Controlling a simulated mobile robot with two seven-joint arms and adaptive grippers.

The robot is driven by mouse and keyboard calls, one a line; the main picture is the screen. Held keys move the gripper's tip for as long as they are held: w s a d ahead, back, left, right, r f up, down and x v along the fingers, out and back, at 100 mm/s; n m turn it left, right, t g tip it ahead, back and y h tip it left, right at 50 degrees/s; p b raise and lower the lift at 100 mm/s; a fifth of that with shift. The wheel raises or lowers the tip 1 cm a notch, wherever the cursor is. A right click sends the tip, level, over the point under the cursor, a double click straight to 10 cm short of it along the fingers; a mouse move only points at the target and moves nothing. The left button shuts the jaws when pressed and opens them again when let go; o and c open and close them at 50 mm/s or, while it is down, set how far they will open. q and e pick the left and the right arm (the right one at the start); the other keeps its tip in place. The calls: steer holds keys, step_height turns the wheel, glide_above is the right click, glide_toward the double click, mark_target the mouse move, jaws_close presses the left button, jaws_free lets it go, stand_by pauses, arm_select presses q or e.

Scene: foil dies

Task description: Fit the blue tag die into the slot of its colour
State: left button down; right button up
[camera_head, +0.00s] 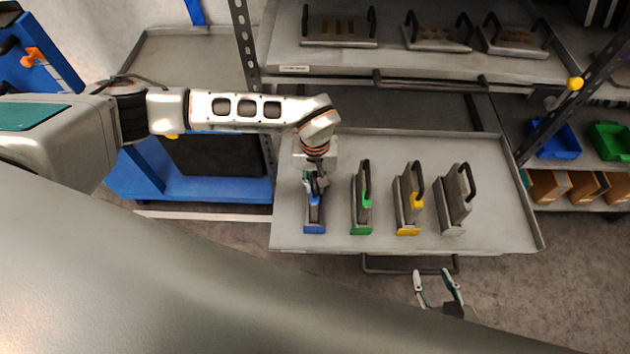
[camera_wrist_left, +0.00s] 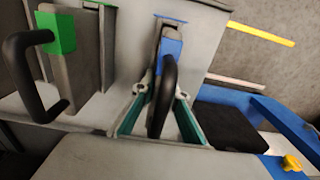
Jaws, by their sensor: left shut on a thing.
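The blue tag die (camera_head: 314,212) stands at the left end of a row of dies on the pulled-out grey tray (camera_head: 500,235). My left gripper (camera_head: 316,188) comes down over it from above. In the left wrist view, the fingers of my left gripper (camera_wrist_left: 161,92) are shut around the black handle of the blue tag die (camera_wrist_left: 172,48). The gripper hides much of the die in the head view. I cannot make out a blue slot clearly. My right gripper (camera_head: 434,275) is open and empty, in front of the tray.
Slotted plates with handles (camera_head: 338,42) sit on the shelf above. Blue (camera_head: 555,142) and green bins (camera_head: 610,140) stand at right.

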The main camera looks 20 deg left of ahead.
arm_select(q)
steer(key=shift+w, duration=0.1)
steer(key=c, duration=2.4)
jaws_free()
steer(key=shift+f, duration=0.1)
steer(key=o, duration=0.4)
step_height(320, 180, up, 12)
steer(key=shift+r+p, duration=0.15)
steer(key=shift+p, duration=0.35)
